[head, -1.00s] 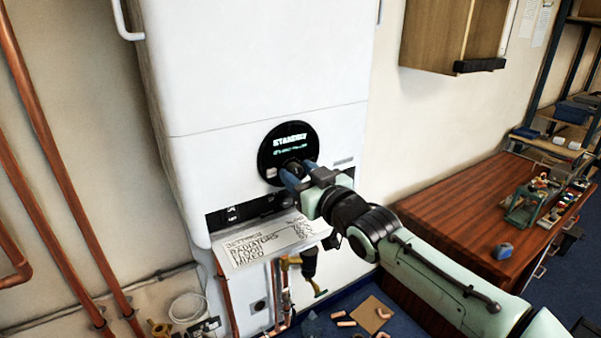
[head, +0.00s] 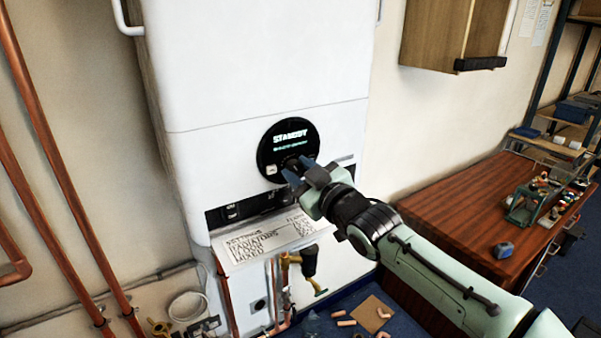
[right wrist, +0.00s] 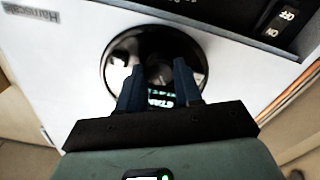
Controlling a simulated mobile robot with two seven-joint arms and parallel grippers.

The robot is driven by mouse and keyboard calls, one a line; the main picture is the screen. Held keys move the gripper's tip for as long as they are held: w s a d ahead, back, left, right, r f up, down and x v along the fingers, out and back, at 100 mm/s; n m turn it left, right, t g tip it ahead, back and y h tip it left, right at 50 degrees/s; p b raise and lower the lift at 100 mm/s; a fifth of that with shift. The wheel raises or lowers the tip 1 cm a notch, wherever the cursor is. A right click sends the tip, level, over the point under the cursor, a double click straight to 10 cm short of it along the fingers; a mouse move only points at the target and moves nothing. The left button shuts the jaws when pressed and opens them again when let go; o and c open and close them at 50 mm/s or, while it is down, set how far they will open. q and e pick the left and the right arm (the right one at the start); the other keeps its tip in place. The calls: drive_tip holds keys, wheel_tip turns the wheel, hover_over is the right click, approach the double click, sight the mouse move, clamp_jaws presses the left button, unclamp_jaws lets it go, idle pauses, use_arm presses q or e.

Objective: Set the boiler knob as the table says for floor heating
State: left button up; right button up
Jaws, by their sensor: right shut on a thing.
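The white boiler (head: 255,70) has a round black dial face (head: 285,137) lit with the word STANDBY and a smaller line too blurred to read. My right gripper (head: 300,173) is at the lower part of this dial, shut on the boiler knob, which its fingers mostly hide. In the right wrist view the dark knob (right wrist: 158,68) shows between the two blue fingers, with the dial ring around it. The settings table (head: 268,236) below lists RADIATORS, FLOOR and MIXED; its right-hand values are too blurred to read. My left gripper is not in view.
Copper pipes (head: 60,180) stand at the left. A wooden workbench (head: 460,220) with loose items is at the right.

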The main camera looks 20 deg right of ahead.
drive_tip(key=o, duration=0.8)
drive_tip(key=shift+c, duration=0.2)
use_arm(q)
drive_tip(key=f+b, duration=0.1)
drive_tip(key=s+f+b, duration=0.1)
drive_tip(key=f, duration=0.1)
drive_tip(key=shift+b, duration=0.4)
use_arm(e)
drive_tip(key=s+d, duration=0.1)
drive_tip(key=s, duration=1.2)
drive_tip(key=shift+s+d, duration=0.15)
drive_tip(key=shift+d, duration=0.25)
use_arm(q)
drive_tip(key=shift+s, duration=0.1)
